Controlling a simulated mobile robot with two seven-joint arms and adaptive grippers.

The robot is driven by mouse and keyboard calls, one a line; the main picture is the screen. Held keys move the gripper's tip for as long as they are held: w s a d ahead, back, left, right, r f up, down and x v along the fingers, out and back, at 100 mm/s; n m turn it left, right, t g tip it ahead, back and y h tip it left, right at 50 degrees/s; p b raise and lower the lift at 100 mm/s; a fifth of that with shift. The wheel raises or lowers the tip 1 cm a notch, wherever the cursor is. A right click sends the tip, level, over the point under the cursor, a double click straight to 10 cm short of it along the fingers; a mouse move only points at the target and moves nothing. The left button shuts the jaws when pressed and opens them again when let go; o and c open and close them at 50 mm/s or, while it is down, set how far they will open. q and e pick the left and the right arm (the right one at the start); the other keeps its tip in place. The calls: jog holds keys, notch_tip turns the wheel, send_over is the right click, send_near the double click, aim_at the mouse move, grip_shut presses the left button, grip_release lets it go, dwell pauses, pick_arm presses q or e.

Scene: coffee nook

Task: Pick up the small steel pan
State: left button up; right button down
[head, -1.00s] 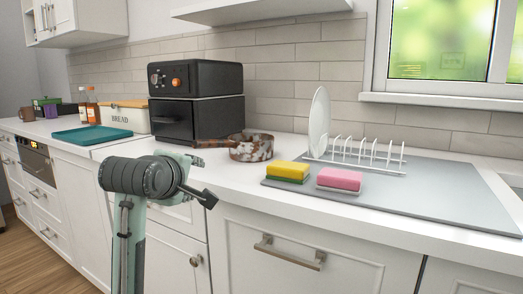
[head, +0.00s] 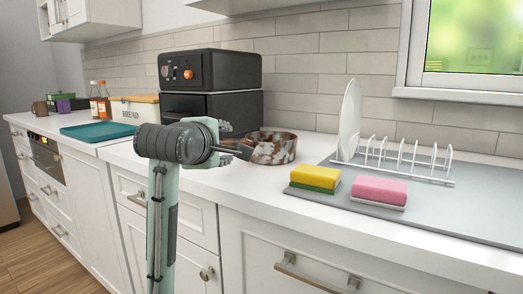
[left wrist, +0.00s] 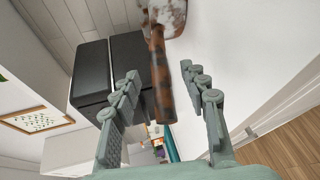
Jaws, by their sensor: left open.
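The small pan (head: 277,148) has a mottled brown and whitish surface and stands on the white counter in front of the black oven. My left gripper (head: 236,140) is open just left of it, at its handle side, and covers the handle in the head view. In the left wrist view the pan's brown handle (left wrist: 157,75) runs down between the two spread fingers of the gripper (left wrist: 160,80), with a gap on each side. The pan's bowl (left wrist: 168,14) is partly cut off at the top there. My right gripper is not in view.
The black oven (head: 210,85) stands close behind the gripper. A yellow sponge (head: 316,176), a pink sponge (head: 380,188) and a white dish rack (head: 405,160) with a plate (head: 349,120) are on a grey mat right of the pan. A teal tray (head: 93,132) lies at left.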

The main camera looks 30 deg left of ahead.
pick_arm(q)
jog(key=shift+x, duration=1.35)
grip_shut()
jog(key=shift+r, duration=0.1)
